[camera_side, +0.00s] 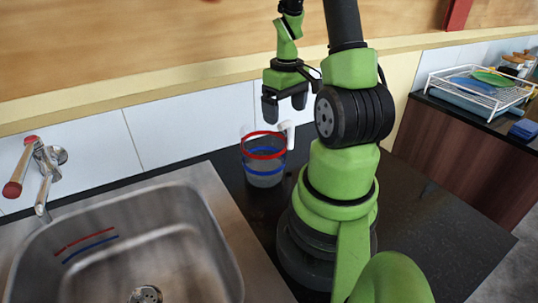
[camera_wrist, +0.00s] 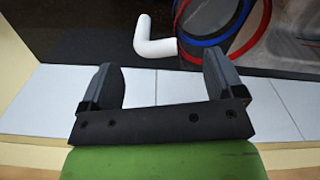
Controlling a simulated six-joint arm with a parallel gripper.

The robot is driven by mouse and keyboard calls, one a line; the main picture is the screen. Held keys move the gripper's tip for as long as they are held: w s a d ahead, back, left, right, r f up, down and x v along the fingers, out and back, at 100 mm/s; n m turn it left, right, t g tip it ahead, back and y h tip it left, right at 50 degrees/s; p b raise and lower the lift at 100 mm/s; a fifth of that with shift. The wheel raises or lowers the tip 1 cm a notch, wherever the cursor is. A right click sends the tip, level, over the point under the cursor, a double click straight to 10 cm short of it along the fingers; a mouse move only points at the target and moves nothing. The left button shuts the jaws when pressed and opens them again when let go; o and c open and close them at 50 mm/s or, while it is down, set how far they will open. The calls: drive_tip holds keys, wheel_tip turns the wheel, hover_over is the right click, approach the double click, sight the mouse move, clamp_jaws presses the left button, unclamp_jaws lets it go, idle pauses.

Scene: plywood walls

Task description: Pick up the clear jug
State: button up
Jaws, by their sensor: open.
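The clear jug (camera_side: 264,174) stands upright on the dark counter, just right of the sink. It is see-through, with a red band near the top, a blue band lower down and a white handle (camera_side: 288,133) on its right. My gripper (camera_side: 285,101) is open and empty, pointing down above the jug and apart from it. In the wrist view the white handle (camera_wrist: 153,48) shows beyond and between the two open fingers (camera_wrist: 162,66). The jug's bands (camera_wrist: 235,30) show at the upper right there, and part of the jug is cut off by the frame.
A steel sink (camera_side: 200,215) with a tap (camera_side: 44,170) lies left of the jug. Red and blue lines show inside it. A tiled wall (camera_side: 180,133) stands close behind the jug. A dish rack (camera_side: 480,92) sits far right. The counter right of my base is clear.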

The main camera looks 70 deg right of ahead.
sight(286, 132)
drive_tip(key=f, duration=0.6)
drive_tip(key=shift+s+d+f, duration=0.15)
drive_tip(key=shift+s+f, duration=0.05)
drive_tip(key=shift+f, duration=0.05)
drive_tip(key=c, duration=1.2)
drive_tip(key=shift+r, duration=0.15)
